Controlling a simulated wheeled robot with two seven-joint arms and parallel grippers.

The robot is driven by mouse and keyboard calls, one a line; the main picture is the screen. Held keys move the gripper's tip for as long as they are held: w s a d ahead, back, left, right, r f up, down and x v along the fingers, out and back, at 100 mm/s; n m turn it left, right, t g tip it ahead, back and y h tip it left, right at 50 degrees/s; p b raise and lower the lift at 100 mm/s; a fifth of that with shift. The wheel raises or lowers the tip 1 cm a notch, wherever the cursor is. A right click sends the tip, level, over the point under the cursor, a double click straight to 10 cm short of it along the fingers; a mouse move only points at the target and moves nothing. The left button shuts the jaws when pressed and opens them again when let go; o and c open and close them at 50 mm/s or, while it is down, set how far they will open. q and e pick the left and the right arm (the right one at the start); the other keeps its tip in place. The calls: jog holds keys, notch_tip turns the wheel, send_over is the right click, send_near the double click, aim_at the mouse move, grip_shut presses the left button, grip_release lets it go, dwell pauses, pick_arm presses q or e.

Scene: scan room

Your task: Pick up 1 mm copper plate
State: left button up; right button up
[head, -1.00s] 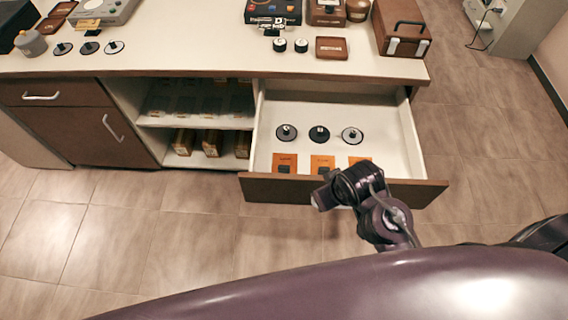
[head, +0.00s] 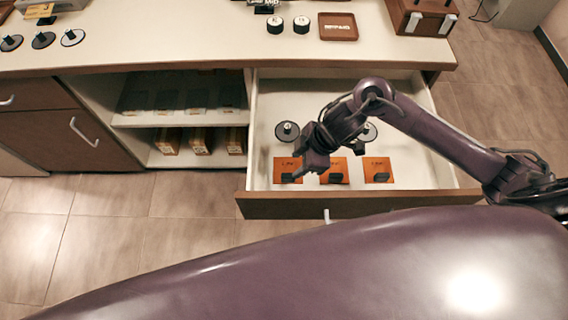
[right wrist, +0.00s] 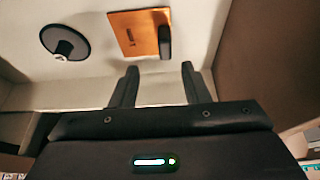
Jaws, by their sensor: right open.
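Three orange copper-coloured plates, each with a black block-shaped grip, lie in a row near the front of the open drawer: a left plate (head: 284,166), a middle plate (head: 340,180) and a right plate (head: 378,165). Their small labels are too blurred to read surely. My right gripper (head: 308,172) is open and empty above the drawer, over the left and middle plates, partly hiding them. In the right wrist view, one orange plate (right wrist: 130,32) and its black grip (right wrist: 164,42) lie beyond the open fingers (right wrist: 158,74), apart from them. My left gripper is out of view.
The drawer front (head: 380,205) and side walls bound the space. The countertop (head: 200,40) overhangs the back; shelves stand left.

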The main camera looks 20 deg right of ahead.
aim_at(288, 175)
jog(key=shift+d+f, duration=0.25)
jog(key=shift+f, duration=0.15)
jog(key=shift+s+a+f, duration=0.15)
jog(key=shift+s+f, duration=0.05)
jog(key=shift+f, duration=0.15)
jog(key=shift+x, duration=0.9)
jog(key=x, duration=0.2)
jog(key=b+x, duration=0.1)
jog(key=shift+a+f, duration=0.2)
jog(key=shift+a, duration=0.3)
jog(key=shift+a+f, duration=0.1)
jog(key=shift+f, duration=0.2)
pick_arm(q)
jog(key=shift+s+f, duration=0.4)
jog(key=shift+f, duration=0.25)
pick_arm(e)
grip_shut()
